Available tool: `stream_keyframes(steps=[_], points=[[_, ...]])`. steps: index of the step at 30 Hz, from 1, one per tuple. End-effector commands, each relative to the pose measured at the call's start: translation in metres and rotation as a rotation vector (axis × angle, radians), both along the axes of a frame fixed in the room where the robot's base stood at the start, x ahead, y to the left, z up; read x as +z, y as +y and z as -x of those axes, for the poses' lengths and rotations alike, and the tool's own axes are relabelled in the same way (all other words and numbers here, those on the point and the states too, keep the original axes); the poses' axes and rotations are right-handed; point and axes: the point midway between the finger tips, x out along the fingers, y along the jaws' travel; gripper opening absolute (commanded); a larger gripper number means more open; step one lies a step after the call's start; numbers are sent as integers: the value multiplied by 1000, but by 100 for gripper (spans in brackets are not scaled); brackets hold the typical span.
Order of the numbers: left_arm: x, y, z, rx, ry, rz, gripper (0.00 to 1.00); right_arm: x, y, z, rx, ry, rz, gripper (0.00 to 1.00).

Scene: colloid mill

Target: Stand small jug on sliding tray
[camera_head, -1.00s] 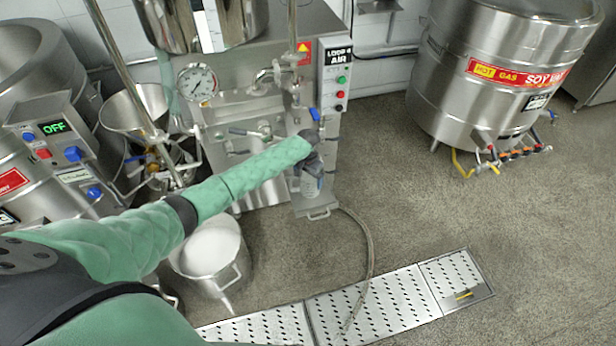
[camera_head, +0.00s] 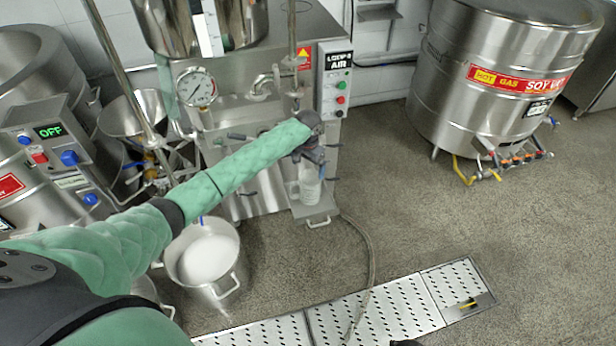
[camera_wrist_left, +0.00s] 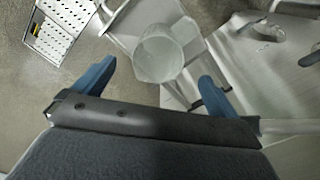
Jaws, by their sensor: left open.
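The small jug (camera_head: 308,186) is a pale, translucent vessel. It stands upright on the sliding tray (camera_head: 318,220), a small metal shelf with a front handle at the foot of the machine. My left gripper (camera_head: 312,160) is just above the jug in the head view. In the left wrist view the open blue fingers (camera_wrist_left: 153,80) are apart, and the jug (camera_wrist_left: 158,54) shows beyond them, free of both. The tray (camera_wrist_left: 143,16) shows around the jug there. My right gripper does not show.
The machine (camera_head: 250,120) with gauge and valves rises directly behind the tray. A pot of white liquid (camera_head: 205,260) stands to the left on the floor. A hose (camera_head: 371,255) runs to the perforated floor drain (camera_head: 390,305).

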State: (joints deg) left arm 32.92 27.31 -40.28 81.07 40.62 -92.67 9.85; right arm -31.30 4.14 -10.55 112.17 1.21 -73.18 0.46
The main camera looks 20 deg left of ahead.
Motion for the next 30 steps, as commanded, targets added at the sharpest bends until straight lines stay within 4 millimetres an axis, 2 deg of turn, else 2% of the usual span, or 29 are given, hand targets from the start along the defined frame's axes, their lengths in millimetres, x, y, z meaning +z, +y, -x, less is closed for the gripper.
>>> stream_keyframes(steps=[3,8,11,14,23,30], points=[[13,0,0,-1,-1,0,97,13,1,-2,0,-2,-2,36],[21,-1,1,-1,1,1,97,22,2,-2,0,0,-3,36],[16,-6,8,-6,1,6,97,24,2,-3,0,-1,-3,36],[0,-17,22,-15,-2,19,97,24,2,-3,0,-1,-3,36],[-64,-67,101,-45,-25,82,97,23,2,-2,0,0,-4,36],[-107,-97,174,-39,-49,130,97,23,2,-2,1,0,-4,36]])
